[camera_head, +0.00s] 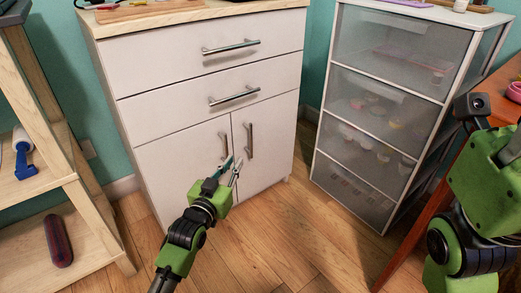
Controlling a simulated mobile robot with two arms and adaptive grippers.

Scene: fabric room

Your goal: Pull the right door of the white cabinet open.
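The white cabinet (175,105) stands in the middle, with two drawers above two doors. Its right door (270,150) looks shut, flush with the left door (180,165). The right door's upright metal handle (249,141) is near its left edge. The left door's handle (224,146) is close beside it, partly behind my gripper. My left gripper (231,166) is in front of the doors near the lower ends of the handles, its fingers apart and nothing seen between them. I cannot tell whether it touches the cabinet. My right arm shows at the right edge; its fingers are out of view.
A clear-fronted drawer unit (390,95) stands right of the cabinet, with a floor gap between. A wooden shelf rack (75,190) is at the left, holding a dark red object (58,240). A brown table (435,215) is at the right. The wooden floor (290,235) in front is clear.

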